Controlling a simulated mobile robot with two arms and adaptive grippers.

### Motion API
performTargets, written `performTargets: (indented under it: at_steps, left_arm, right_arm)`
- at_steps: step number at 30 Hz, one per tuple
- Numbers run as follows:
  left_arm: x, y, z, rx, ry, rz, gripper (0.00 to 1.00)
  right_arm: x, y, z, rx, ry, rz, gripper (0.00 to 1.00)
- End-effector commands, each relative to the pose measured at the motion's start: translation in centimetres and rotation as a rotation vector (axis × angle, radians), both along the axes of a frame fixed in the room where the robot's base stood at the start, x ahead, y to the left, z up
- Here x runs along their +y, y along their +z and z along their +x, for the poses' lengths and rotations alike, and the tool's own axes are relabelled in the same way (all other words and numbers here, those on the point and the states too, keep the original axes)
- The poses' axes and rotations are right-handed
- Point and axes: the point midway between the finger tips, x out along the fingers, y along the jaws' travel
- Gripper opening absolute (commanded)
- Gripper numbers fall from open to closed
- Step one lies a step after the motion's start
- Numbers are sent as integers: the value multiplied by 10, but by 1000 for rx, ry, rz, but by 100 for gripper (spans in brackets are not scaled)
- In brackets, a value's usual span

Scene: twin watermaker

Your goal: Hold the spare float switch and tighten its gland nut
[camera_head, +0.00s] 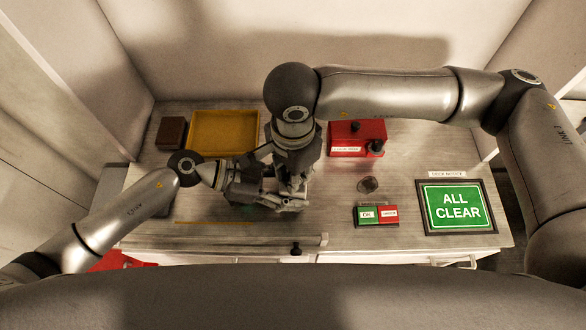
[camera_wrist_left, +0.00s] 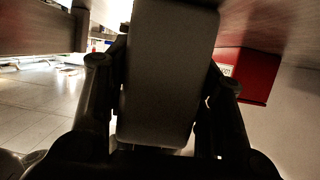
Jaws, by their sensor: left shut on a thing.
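My left gripper (camera_head: 268,198) is over the middle-left of the bench, its arm coming in from the left. In the left wrist view its fingers (camera_wrist_left: 162,100) stand on both sides of a broad dark grey block with rounded lower corners, seemingly the float switch (camera_wrist_left: 168,75), and are shut on it. My right gripper (camera_head: 294,186) points down from above and meets the left one in the head view. Its fingertips overlap the left gripper, so I cannot tell whether it is open or touching anything. The gland nut cannot be made out; the grippers hide the area.
A yellow tray (camera_head: 224,112) and a brown block (camera_head: 171,133) stand at the back left. A red box (camera_head: 345,150) with black knobs is behind on the right.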

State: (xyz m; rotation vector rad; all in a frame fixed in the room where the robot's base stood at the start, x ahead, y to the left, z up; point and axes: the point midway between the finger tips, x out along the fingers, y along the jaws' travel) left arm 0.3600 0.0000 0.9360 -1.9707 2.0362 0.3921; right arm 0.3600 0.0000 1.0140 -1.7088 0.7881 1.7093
Motion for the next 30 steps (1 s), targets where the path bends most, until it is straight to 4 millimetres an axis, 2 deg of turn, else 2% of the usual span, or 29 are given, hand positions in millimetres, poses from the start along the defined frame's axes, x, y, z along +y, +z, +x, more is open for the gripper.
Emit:
performTargets:
  at_steps: [30]
  left_arm:
    - [0, 0, -1, 1, -1, 0, 12]
  right_arm:
    - [1, 1, 0, 0, -965, 4, 0]
